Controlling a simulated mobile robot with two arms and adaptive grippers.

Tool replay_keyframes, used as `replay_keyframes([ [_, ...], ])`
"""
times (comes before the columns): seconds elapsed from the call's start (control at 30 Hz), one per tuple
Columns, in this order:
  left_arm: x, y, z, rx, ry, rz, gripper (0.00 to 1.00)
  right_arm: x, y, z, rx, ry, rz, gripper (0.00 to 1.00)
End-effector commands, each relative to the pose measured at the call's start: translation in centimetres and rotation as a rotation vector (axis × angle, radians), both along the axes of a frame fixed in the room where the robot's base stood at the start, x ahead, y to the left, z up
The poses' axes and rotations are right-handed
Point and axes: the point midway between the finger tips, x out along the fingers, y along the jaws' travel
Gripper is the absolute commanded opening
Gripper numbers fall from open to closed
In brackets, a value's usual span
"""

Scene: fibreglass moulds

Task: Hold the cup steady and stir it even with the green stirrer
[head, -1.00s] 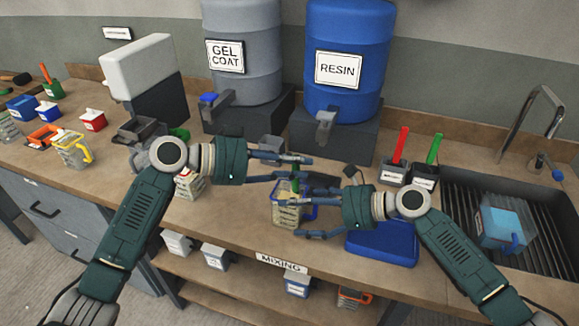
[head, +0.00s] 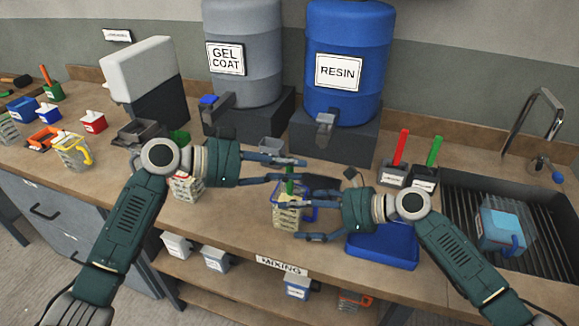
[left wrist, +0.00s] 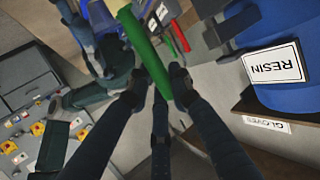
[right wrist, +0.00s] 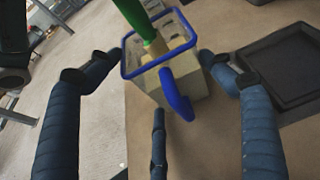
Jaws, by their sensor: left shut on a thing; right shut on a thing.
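The cup (head: 287,217) is a clear, square-sided cup with a blue rim and blue handle, standing upright on the bench. In the right wrist view the cup (right wrist: 190,85) has pale yellowish contents; how even they are I cannot tell. My right gripper (head: 291,220) is shut on the cup, fingers on either side. The green stirrer (head: 289,187) stands in the cup. My left gripper (head: 295,170), above the cup, is shut on the stirrer's upper part. In the left wrist view the green stirrer (left wrist: 146,52) crosses between the fingertips.
A blue tray (head: 384,254) lies right of the cup. Red and green tools stand in dark holders (head: 394,174) near the sink (head: 462,205). The resin drum (head: 349,105) and gel coat drum (head: 240,85) stand behind. Several small containers are at left.

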Motion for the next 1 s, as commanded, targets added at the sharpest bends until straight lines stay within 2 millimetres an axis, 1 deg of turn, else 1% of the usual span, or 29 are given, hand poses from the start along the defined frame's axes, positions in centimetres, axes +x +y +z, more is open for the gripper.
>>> replay_keyframes([
  [0.1, 0.1, 0.0, 1.1, -0.001, -0.005, 0.000, 0.00, 0.0, 0.0, 0.0, 0.000, 0.001, 0.000, 0.37],
  [1.0, 0.0, 0.0, 8.1, 0.000, -0.003, 0.000, 0.00, 0.0, 0.0, 0.0, 0.000, 0.001, 0.000, 0.37],
])
